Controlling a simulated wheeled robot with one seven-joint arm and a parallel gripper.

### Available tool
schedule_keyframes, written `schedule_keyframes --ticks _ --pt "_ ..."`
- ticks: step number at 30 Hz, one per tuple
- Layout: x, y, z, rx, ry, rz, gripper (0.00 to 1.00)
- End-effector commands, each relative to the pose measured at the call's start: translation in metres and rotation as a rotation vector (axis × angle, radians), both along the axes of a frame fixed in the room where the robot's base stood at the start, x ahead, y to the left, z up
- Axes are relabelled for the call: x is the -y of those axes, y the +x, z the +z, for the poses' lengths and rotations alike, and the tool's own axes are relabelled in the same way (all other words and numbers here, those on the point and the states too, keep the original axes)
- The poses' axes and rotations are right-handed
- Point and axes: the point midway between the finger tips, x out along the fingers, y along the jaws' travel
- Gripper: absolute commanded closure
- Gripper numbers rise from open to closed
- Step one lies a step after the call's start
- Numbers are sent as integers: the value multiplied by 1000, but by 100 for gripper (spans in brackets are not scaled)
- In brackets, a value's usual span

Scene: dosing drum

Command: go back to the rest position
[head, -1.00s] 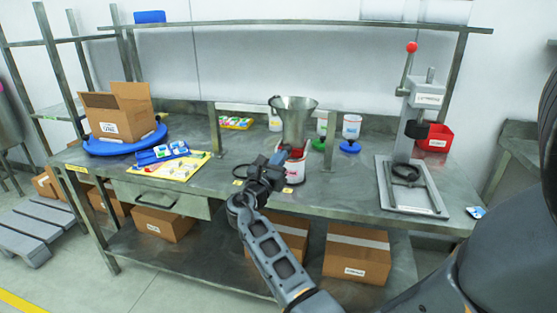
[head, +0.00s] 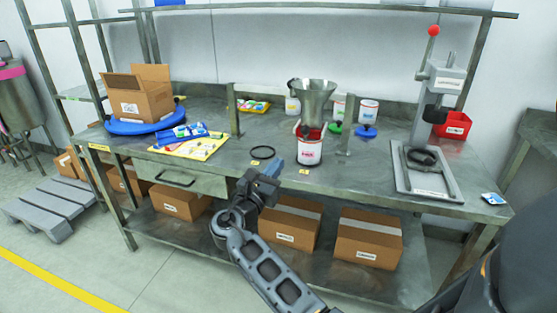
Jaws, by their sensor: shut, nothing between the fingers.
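My gripper (head: 272,172) is in front of the workbench's front edge, near the middle. It is shut and holds nothing. My arm reaches up to it from the bottom of the head view. The gripper is apart from the white and red can (head: 309,150), which stands on the bench to its right. A metal funnel (head: 316,98) is above and behind the can. A black ring (head: 262,153) lies flat on the bench just behind the gripper.
The steel workbench (head: 380,178) carries an open cardboard box (head: 139,96) on a blue turntable (head: 125,126), a yellow sheet (head: 205,149), a lever press (head: 440,100) and a red bin (head: 455,126). Closed cartons (head: 367,240) sit on the lower shelf.

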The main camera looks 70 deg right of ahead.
Motion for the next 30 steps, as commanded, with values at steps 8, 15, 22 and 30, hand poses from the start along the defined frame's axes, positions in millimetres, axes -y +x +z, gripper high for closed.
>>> schedule_keyframes --ticks 8,15,22,30 --pt "-5 0 -1 0 0 -1 100" --pt "-19 -6 -34 73 75 124 100" --pt "-79 -28 -115 362 366 442 100" --pt "-180 -75 -168 799 829 668 100"
